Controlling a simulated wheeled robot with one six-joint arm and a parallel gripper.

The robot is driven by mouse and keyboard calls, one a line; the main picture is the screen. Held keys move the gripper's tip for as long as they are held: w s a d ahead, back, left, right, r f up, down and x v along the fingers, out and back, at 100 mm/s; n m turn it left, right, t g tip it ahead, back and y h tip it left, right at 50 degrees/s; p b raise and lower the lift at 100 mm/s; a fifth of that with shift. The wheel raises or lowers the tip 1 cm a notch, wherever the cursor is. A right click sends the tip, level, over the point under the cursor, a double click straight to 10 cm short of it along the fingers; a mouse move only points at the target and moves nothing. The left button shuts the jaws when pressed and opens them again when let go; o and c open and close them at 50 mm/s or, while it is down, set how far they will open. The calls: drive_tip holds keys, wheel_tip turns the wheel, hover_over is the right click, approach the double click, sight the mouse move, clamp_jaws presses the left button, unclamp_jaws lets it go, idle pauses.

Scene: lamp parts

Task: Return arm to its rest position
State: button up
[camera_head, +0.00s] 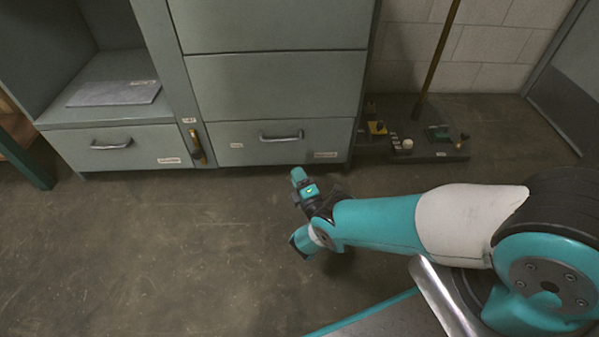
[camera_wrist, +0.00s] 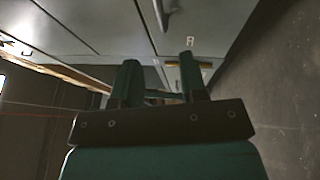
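My teal and white arm (camera_head: 375,222) reaches from the right edge toward the middle of the head view, above the bare floor in front of the cabinet. Its far end is small there, and its fingers are hard to make out. In the wrist view my gripper (camera_wrist: 158,72) shows two dark teal fingers standing clearly apart. I see nothing held between them. The grey-green cabinet fronts lie beyond the fingertips in that view, apart from them as far as I can tell.
The grey-green cabinet (camera_head: 275,85) has a closed lower right drawer (camera_head: 255,153) and a lower left drawer (camera_head: 75,152). A grey flat panel (camera_head: 115,93) lies on the open shelf. Small parts and a pole stand on a dark board (camera_head: 440,155) at the right. The floor (camera_head: 130,255) is clear.

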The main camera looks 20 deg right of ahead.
drive_tip(key=shift+s, duration=0.5)
